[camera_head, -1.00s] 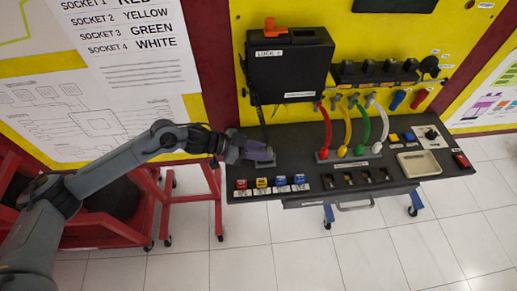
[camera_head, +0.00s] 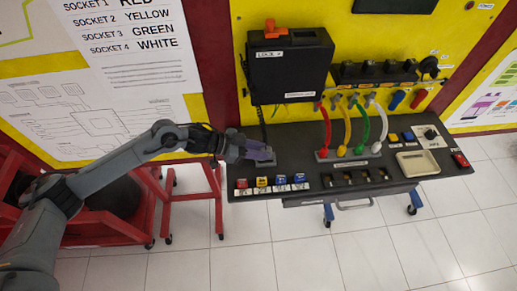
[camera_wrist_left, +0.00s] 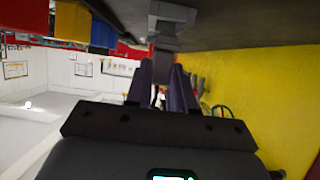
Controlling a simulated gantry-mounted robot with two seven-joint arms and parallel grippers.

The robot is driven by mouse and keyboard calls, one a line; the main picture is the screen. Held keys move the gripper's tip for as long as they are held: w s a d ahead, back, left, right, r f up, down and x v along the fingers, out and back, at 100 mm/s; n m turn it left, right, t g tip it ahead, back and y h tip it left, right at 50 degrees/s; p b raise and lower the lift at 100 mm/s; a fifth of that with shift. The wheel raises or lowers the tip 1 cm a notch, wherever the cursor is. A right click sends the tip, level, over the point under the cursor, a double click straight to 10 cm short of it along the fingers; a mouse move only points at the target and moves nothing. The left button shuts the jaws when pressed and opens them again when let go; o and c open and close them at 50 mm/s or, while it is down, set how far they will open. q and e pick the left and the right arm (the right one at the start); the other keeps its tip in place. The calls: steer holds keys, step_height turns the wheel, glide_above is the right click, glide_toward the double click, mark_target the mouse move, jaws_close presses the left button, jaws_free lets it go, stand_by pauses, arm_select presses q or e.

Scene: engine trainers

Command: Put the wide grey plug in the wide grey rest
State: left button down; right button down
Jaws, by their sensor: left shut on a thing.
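My left gripper (camera_head: 262,152) is over the left end of the dark desk (camera_head: 231,191), below the black box. In the left wrist view, my left gripper (camera_wrist_left: 170,75) has its two purple fingers close together, shut on the grey plug (camera_wrist_left: 163,45). A wider grey block (camera_wrist_left: 173,13) shows just beyond the plug, against the dark desk surface. I take it to be the wide grey rest. The plug and block overlap in this view; I cannot tell whether the plug is seated. In the head view the fingers mostly hide the plug. My right gripper is not in view.
A black box (camera_head: 291,70) hangs on the yellow panel behind the gripper. Coloured buttons (camera_head: 262,182) line the desk's front left. Red, yellow, green and white cables (camera_head: 345,131) stand to the right, with a pale tray (camera_head: 418,162) beyond them.

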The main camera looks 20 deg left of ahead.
arm_select(q)
steer(key=shift+f, duration=0.2)
stand_by(0.5)
steer(key=shift+f+b, duration=0.35)
steer(key=shift+f, duration=0.35)
steer(key=c, duration=1.2)
jaws_free()
steer(key=shift+a+r, duration=0.1)
steer(key=shift+r, duration=0.05)
steer(key=shift+s+a+r+p, duration=0.35)
steer(key=shift+a+r+p, duration=0.25)
steer(key=shift+p, duration=0.35)
steer(key=shift+p+v, duration=1.1)
steer(key=shift+v, duration=0.1)
steer(key=shift+s+a+r, duration=0.15)
steer(key=shift+r, duration=0.1)
